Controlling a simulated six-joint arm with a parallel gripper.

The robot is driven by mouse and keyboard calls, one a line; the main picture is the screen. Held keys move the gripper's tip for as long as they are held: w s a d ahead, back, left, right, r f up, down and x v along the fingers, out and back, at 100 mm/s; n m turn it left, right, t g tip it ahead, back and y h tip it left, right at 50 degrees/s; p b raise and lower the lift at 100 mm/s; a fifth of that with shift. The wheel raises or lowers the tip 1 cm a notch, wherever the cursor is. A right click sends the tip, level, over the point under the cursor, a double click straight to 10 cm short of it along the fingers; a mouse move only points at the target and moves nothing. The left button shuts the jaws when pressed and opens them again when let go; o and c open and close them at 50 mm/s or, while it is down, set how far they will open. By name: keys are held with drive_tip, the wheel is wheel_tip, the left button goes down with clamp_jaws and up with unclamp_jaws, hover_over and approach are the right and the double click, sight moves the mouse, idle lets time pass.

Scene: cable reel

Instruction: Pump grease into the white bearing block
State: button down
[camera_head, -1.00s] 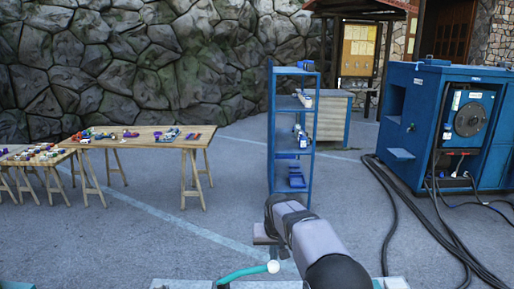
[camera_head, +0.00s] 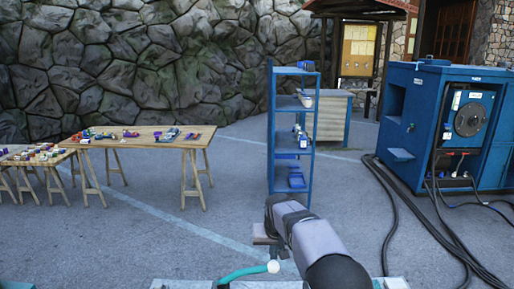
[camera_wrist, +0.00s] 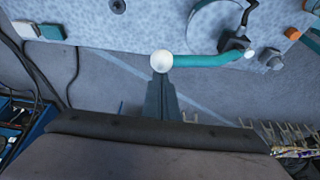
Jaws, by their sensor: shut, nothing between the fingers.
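A teal lever (camera_wrist: 200,61) with a white ball knob (camera_wrist: 162,61) reaches across the wrist view from a dark pivot (camera_wrist: 236,45). The lever (camera_head: 240,273) and its knob (camera_head: 273,267) also show at the bottom of the head view. My gripper (camera_wrist: 160,78) is shut and empty, with its fingertips right at the knob; I cannot tell whether they touch it. A small white block (camera_wrist: 26,30) with a green end lies at the left in the wrist view. I cannot tell whether it is the bearing block.
The lever is on a pale grey speckled surface (camera_wrist: 120,28) with a round disc (camera_wrist: 212,20) and small orange parts. Beyond are a blue shelf rack (camera_head: 271,140), a wooden table (camera_head: 160,141) with small parts, and a blue machine (camera_head: 414,120) with black hoses on the ground.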

drive_tip(key=shift+f+b, duration=4.15)
drive_tip(key=shift+f, duration=2.1)
wheel_tip(320, 180, up, 14)
drive_tip(key=p, duration=1.1)
drive_tip(key=shift+r, duration=0.2)
wheel_tip(320, 180, up, 5)
drive_tip(key=shift+f+b, duration=3.15)
drive_tip(key=shift+f, duration=0.3)
